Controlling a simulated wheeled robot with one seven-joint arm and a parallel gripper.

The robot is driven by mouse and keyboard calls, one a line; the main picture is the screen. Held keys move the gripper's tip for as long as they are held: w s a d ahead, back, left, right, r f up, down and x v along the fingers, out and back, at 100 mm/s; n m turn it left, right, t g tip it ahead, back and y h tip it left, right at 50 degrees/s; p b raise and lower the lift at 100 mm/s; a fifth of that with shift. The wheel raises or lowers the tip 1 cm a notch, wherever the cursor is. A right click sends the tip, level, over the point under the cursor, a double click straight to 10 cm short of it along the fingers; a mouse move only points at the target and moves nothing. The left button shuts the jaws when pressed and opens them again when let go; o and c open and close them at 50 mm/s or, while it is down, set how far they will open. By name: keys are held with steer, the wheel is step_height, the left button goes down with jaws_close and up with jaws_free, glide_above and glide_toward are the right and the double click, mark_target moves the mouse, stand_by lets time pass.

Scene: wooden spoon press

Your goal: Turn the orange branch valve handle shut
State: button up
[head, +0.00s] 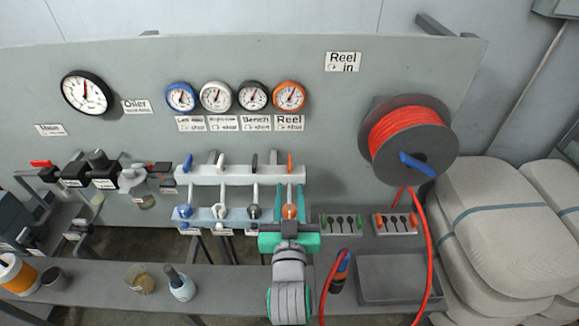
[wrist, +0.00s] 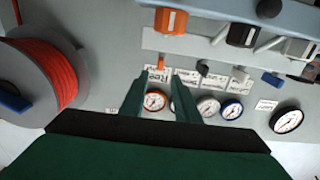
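The orange branch valve handle (head: 290,163) is the rightmost of a row of handles on the white manifold bar. It stands upright, roughly in line with its branch pipe. In the wrist view, which is turned over, it is a small orange piece (wrist: 161,66) above and between my fingertips. My gripper (head: 286,188) has green fingers apart and empty, reaching toward the panel just below the handle in the head view. It also shows in the wrist view (wrist: 158,82). An orange regulator knob (head: 290,211) appears between the fingers. I see no contact with the handle.
Black (head: 254,161), white (head: 220,160) and blue (head: 188,162) handles stand to the left. An orange-rimmed gauge (head: 289,96) sits above, labelled Reel. A red hose reel (head: 408,138) is at the right. A grey tray (head: 393,278) lies on the bench.

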mark_target(289, 170)
steer(key=w, duration=0.9)
steer(key=shift+w, duration=0.35)
jaws_close()
